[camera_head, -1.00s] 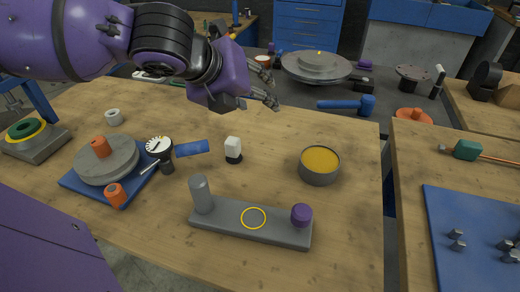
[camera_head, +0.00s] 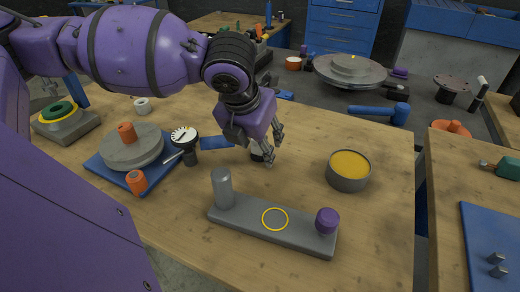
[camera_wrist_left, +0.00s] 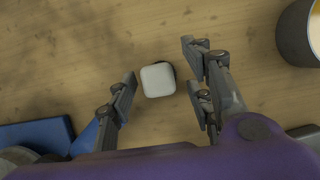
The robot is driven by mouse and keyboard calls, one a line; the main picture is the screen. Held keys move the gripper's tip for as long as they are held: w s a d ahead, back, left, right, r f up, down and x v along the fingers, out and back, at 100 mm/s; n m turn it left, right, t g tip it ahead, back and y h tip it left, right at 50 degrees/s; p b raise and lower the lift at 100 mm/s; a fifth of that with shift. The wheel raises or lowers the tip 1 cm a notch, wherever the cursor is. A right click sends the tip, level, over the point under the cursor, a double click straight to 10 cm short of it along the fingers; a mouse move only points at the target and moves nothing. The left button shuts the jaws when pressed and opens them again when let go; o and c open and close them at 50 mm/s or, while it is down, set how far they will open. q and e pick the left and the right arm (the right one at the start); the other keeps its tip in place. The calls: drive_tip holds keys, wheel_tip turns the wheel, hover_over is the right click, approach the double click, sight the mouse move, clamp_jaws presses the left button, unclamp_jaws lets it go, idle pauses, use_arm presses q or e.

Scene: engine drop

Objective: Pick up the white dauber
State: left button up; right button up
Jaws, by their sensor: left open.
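The white dauber shows in the left wrist view as a rounded white square top (camera_wrist_left: 158,79) with a dark edge behind it, on the wooden bench. It lies between the fingers of my left gripper (camera_wrist_left: 160,90), which are open on either side with gaps visible. In the head view, my left gripper (camera_head: 265,150) points down over the dauber. There the white top is hidden behind the gripper, and only a dark base (camera_head: 257,156) shows. My right gripper is in neither view.
A round tin with yellow contents (camera_head: 349,170) stands to the right. A grey fixture bar (camera_head: 245,223) with a post and purple knob lies in front.

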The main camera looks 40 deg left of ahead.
use_arm(q)
drive_tip(key=shift+f, duration=0.1)
clamp_jaws()
idle(0.3)
